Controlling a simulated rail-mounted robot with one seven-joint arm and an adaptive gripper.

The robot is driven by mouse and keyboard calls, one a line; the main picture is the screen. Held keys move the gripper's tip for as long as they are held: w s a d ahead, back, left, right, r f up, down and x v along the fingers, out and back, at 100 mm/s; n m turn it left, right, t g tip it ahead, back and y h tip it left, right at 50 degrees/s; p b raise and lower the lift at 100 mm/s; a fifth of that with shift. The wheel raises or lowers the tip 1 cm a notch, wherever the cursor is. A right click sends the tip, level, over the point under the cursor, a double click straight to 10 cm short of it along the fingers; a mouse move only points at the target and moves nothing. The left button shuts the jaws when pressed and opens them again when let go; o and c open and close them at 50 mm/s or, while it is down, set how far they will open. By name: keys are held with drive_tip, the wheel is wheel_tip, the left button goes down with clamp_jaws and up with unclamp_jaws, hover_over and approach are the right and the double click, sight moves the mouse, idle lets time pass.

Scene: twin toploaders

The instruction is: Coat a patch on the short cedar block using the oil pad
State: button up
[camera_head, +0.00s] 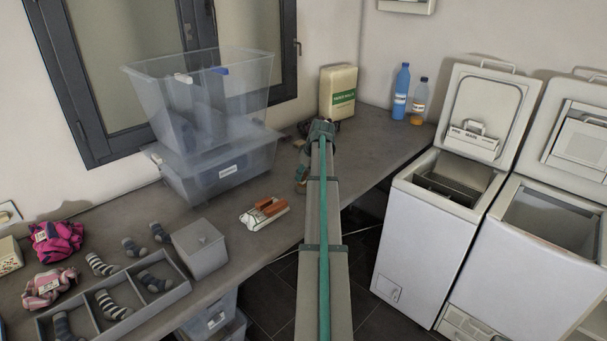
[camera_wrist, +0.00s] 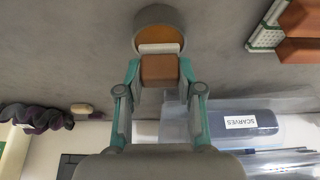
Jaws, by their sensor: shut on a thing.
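In the wrist view my gripper (camera_wrist: 159,82) is shut on the oil pad (camera_wrist: 158,70), a brown block with a white face. The white face points toward a round grey tin (camera_wrist: 146,17) with an amber inside. The pad overlaps the tin's opening in this view; I cannot tell whether they touch. In the head view my arm hides most of my gripper (camera_head: 302,174). Orange-brown cedar blocks (camera_head: 271,205) lie on a white rack (camera_head: 254,220) left of my gripper. They show partly at the wrist view's upper right (camera_wrist: 299,49); the shorter one is not clear.
Stacked clear bins (camera_head: 215,165) stand on the counter behind the rack. A grey lidded box (camera_head: 201,250) and a divided sock tray (camera_head: 128,324) are at the left. A green-labelled carton (camera_head: 338,92) and bottles (camera_head: 401,90) stand at the back. Two open toploaders (camera_head: 428,240) are at the right.

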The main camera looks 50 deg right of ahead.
drive_tip(key=shift+f, duration=0.6)
idle(1.8)
drive_tip(key=shift+r, duration=0.15)
drive_tip(key=shift+r+p, duration=1.4)
drive_tip(key=shift+r, duration=2)
